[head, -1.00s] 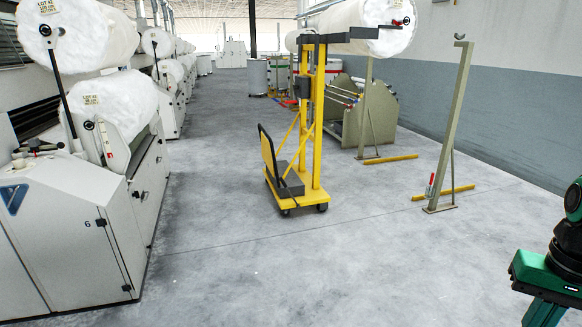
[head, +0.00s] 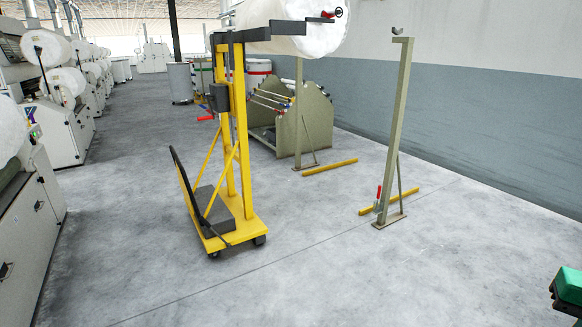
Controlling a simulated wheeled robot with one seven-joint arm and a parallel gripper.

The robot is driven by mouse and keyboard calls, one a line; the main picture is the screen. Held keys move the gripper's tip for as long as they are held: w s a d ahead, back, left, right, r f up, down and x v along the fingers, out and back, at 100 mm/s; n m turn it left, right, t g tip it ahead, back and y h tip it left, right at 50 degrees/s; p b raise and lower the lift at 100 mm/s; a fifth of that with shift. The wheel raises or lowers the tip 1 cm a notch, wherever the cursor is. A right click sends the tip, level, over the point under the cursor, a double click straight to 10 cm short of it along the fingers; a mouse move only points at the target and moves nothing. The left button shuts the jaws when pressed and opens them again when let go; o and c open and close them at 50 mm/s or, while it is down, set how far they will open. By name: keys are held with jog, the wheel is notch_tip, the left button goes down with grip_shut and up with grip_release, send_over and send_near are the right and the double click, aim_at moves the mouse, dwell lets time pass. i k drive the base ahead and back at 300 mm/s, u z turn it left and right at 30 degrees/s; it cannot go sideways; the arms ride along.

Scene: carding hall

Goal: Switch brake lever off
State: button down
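A small red-handled lever (head: 379,192) stands upright at the foot of the near grey-green post (head: 398,130), beside a yellow floor bar (head: 410,197). A second red handle (head: 327,15) sits with a dark handwheel at the end of the large white roll (head: 318,38). I cannot tell from this distance which one is the brake lever. The yellow lift trolley (head: 232,150) stands left of the posts, below the roll. My gripper is out of view; only a green and black part of my arm shows at the right edge, well apart from the levers.
A grey-green rack (head: 288,130) stands behind the far post (head: 299,120), which has another yellow bar (head: 330,166) at its foot. White carding machines (head: 60,130) line the left. The floor right of the trolley and in front of the near post is clear.

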aim_at(215, 232)
jog(key=z, duration=0.05)
jog(key=i, duration=1.4)
jog(key=u, duration=0.5)
jog(key=i, duration=1.2)
jog(key=u, duration=0.55)
jog(key=i, duration=0.65)
jog(key=u, duration=0.25)
